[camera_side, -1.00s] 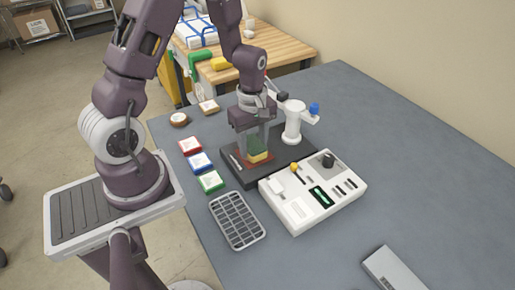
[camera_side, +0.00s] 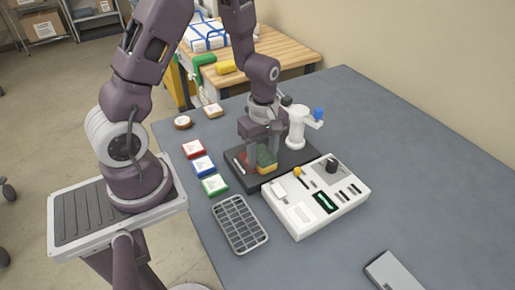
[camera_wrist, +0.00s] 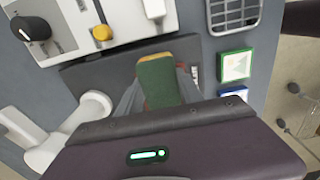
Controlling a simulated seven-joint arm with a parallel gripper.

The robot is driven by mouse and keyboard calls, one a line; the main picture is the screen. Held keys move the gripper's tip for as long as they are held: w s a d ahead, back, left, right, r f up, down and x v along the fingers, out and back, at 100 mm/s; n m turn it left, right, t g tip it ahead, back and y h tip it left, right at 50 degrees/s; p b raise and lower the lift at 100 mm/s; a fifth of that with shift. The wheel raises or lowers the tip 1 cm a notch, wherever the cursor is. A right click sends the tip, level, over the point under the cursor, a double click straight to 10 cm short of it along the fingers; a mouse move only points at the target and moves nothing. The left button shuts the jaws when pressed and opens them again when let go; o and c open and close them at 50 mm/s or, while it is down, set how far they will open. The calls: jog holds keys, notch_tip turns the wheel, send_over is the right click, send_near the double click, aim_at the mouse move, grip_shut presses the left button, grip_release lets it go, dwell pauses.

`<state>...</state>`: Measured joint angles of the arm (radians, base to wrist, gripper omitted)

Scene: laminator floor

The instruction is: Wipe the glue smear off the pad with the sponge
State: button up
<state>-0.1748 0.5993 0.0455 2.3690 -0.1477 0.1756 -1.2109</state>
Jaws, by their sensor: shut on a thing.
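My gripper (camera_side: 264,160) points down and is shut on the sponge (camera_side: 267,158), which is green on top and yellow below. The sponge is down at the dark pad (camera_side: 298,154); I cannot tell how firmly it touches. A reddish patch (camera_side: 245,156) shows on the pad left of the fingers, probably the smear; the fingers and sponge hide part of that area. In the wrist view the sponge (camera_wrist: 158,82) sits between the fingers, over the dark pad (camera_wrist: 100,72), with a little red beside it.
A white control box (camera_side: 315,197) adjoins the pad's front side. A white post with a blue knob (camera_side: 297,128) stands at its back right. Red, blue and green blocks (camera_side: 203,166) lie to the left, a grey grid tray (camera_side: 240,224) in front. The table's right side is mostly clear.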

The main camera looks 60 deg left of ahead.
jog(key=shift+d, duration=0.45)
jog(key=shift+a+r, duration=0.1)
jog(key=shift+a, duration=3.45)
notch_tip(320, 180, up, 8)
jog(key=shift+d+f, duration=0.1)
jog(key=shift+f, duration=0.1)
